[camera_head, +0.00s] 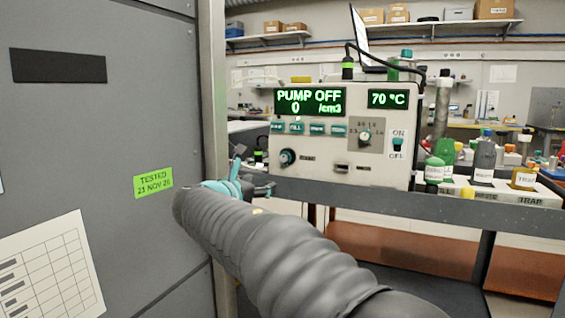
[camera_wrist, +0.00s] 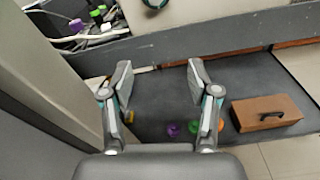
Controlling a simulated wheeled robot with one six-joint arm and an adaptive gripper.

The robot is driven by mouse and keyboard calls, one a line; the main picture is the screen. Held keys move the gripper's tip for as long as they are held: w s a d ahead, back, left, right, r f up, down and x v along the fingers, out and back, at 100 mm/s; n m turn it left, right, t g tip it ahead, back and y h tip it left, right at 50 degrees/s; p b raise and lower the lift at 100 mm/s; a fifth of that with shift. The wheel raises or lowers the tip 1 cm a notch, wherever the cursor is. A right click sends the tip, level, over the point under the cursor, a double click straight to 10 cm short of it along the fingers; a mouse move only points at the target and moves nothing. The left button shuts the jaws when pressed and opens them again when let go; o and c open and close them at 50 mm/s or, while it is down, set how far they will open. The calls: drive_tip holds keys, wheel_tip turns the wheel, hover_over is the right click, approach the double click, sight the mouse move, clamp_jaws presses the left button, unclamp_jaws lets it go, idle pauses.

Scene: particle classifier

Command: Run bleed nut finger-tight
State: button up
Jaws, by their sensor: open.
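The classifier console (camera_head: 340,172) stands on the bench, its displays reading PUMP OFF, 0 /cm3 and 70 °C. It has a dark round knob (camera_head: 287,157) at its lower left and an ON/OFF switch (camera_head: 397,145). I cannot make out which part is the bleed nut. My gripper (camera_head: 247,184) is in front of the console's lower left, partly hidden by my arm. In the wrist view, my gripper (camera_wrist: 160,75) is open, with nothing between its fingers.
A grey cabinet (camera_head: 100,120) with a post stands close on the left. A bottle rack (camera_head: 505,190) stands on the bench to the right. In the wrist view, a brown case (camera_wrist: 266,112) and small coloured parts (camera_wrist: 172,130) lie low down. A bin (camera_wrist: 85,30) holds loose items.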

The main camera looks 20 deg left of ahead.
sight(283, 159)
drive_tip(key=w+r+n, duration=0.1)
drive_tip(key=w, duration=0.3)
drive_tip(key=w+d+r+n+p, duration=0.1)
drive_tip(key=w, duration=0.4)
drive_tip(key=w+r+n+t, duration=0.1)
drive_tip(key=w+n, duration=0.1)
drive_tip(key=w, duration=0.3)
drive_tip(key=shift+d+r, duration=0.2)
drive_tip(key=shift+r, duration=0.05)
clamp_jaws()
